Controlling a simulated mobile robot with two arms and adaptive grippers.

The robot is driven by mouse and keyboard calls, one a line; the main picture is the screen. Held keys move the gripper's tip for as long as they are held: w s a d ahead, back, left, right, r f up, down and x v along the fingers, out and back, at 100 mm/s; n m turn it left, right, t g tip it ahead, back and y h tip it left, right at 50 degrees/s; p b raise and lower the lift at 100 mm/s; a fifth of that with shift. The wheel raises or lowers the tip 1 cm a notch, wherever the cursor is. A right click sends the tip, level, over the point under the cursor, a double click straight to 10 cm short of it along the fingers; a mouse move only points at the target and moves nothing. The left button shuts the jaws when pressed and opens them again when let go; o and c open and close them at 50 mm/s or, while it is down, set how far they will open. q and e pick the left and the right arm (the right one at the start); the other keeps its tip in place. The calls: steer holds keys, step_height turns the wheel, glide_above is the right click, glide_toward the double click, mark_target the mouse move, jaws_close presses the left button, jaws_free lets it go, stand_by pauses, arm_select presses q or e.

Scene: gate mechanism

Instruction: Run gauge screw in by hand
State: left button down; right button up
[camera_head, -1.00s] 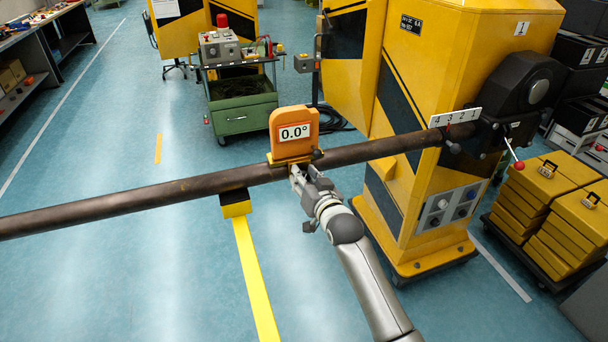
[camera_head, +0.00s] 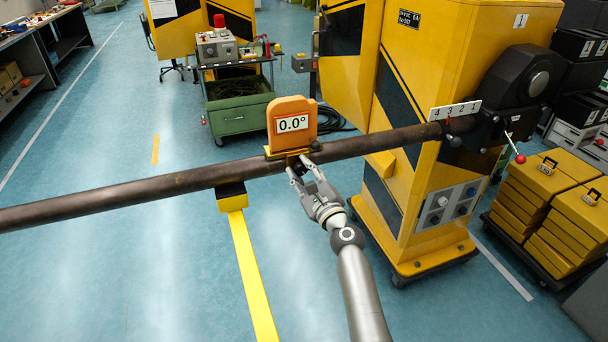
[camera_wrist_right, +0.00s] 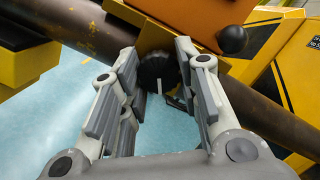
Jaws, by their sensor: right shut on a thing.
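The orange angle gauge (camera_head: 291,120) sits on the dark pipe (camera_head: 130,190) and its display reads 0.0°. The gauge screw (camera_wrist_right: 158,72), a round black knob with a white line, is at the underside of the gauge's mount in the right wrist view. The white line points down in that view. My right gripper (camera_head: 298,168) is at the gauge's lower edge, in front of the pipe. In the right wrist view its two fingers (camera_wrist_right: 157,66) are on either side of the screw, shut on it. How deep the screw sits is hidden. My left gripper is not in view.
A black ball knob (camera_wrist_right: 232,38) is beside the right finger. The pipe runs right to the yellow gate post (camera_head: 440,120), with a numbered scale (camera_head: 455,110) and red-tipped lever (camera_head: 520,158). A yellow block (camera_head: 231,200) is under the pipe. Yellow cases (camera_head: 530,215) stand right.

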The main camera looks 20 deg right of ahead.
steer(key=o, duration=0.7)
steer(key=shift+w, duration=0.15)
steer(key=shift+o, duration=0.2)
